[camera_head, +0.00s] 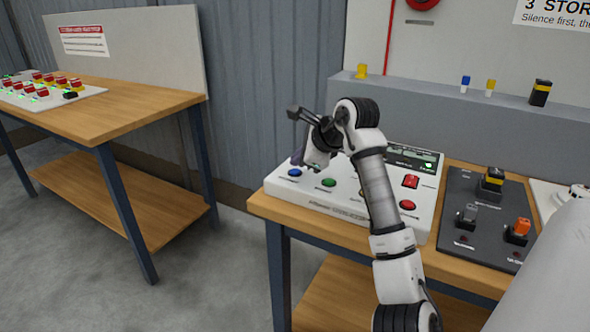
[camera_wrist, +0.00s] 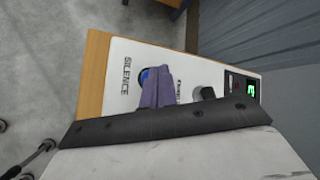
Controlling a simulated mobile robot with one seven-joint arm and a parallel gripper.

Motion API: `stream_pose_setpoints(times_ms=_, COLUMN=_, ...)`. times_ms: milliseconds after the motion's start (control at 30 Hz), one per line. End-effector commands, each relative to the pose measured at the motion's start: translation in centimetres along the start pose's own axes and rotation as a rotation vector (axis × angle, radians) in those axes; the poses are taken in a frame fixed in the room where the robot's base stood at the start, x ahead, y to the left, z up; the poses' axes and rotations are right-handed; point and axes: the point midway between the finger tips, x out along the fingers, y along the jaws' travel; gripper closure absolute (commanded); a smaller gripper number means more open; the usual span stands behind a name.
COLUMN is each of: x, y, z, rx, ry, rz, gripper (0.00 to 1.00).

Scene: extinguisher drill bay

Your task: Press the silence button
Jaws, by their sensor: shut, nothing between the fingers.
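The silence button is a round blue button (camera_head: 295,172) at the left end of the white control panel (camera_head: 350,214). In the wrist view the blue button (camera_wrist: 145,72) sits beside the printed word SILENCE and is partly hidden by my fingers. My gripper (camera_head: 298,158) is shut and empty, with its grey-purple fingers pointing down just above the button. In the wrist view my gripper (camera_wrist: 154,92) overlaps the button's edge. I cannot tell whether the fingertips touch it.
The panel also bears a green button (camera_head: 328,182), a red button (camera_head: 407,205), a red switch (camera_head: 411,181) and a display (camera_head: 412,158). A dark panel with switches (camera_head: 476,240) lies to the right. Another wooden table (camera_head: 130,97) stands at left, with floor between.

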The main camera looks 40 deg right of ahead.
Motion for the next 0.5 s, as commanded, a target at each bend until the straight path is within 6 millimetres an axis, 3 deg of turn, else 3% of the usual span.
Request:
stream_pose_setpoints(times_ms=267, x=-0.2, y=-0.1, z=0.1, rx=0.000, ry=0.000, rz=0.000, gripper=1.00)
stream_pose_setpoints(times_ms=500, x=-1.7, y=-1.2, z=1.2, rx=0.001, ry=0.000, rz=-0.001, gripper=1.00)
